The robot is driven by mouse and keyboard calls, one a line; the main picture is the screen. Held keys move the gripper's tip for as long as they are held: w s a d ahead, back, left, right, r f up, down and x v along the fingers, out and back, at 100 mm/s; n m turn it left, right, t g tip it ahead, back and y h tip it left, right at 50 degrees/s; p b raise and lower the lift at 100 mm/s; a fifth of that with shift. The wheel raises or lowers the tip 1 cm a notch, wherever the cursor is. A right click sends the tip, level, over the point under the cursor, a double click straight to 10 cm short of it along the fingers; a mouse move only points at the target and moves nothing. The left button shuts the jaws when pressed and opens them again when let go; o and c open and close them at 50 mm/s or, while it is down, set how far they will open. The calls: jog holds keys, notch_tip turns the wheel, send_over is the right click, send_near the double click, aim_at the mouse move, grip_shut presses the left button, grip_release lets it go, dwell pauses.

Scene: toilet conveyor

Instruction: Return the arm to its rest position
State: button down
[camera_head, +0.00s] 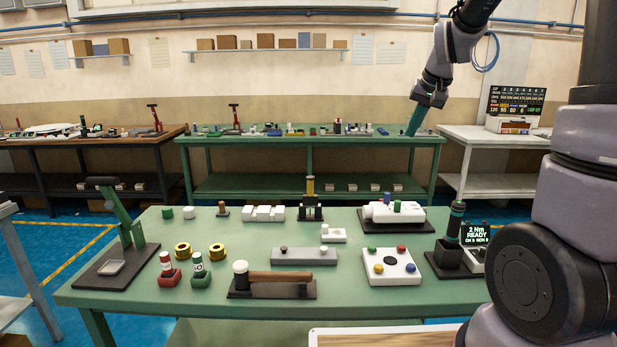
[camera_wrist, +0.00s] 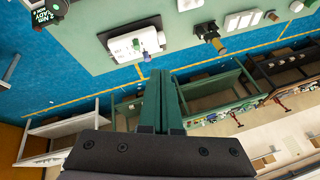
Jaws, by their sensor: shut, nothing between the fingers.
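My gripper (camera_head: 415,119) hangs from the raised arm at the upper right of the head view, in front of the back table. Its green fingers point down and show no object between them. In the wrist view the two green fingers (camera_wrist: 160,88) lie side by side, shut and empty. They are apart from the green workbench (camera_head: 340,225), which lies nearer to me in the head view. A white housing with colored knobs (camera_head: 392,213) stands on the bench; it also shows above the fingertips in the wrist view (camera_wrist: 130,45).
The bench holds a hammer (camera_head: 280,278), a button box (camera_head: 391,268), a green lever press (camera_head: 118,220) and a screwdriver stand with display (camera_head: 474,234). A long green table (camera_head: 310,190) stands behind, with a white table (camera_head: 482,138) at the right. The air around the gripper looks clear.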

jog(key=s+a+r+t, duration=0.1)
jog(key=s+r, duration=0.2)
jog(key=s, duration=0.9)
jog(key=s+a+r, duration=0.1)
jog(key=s+r, duration=0.3)
jog(key=s, duration=0.8)
jog(key=shift+s+a+m+t, duration=0.2)
jog(key=shift+s+m+t, duration=0.1)
jog(key=shift+t, duration=0.1)
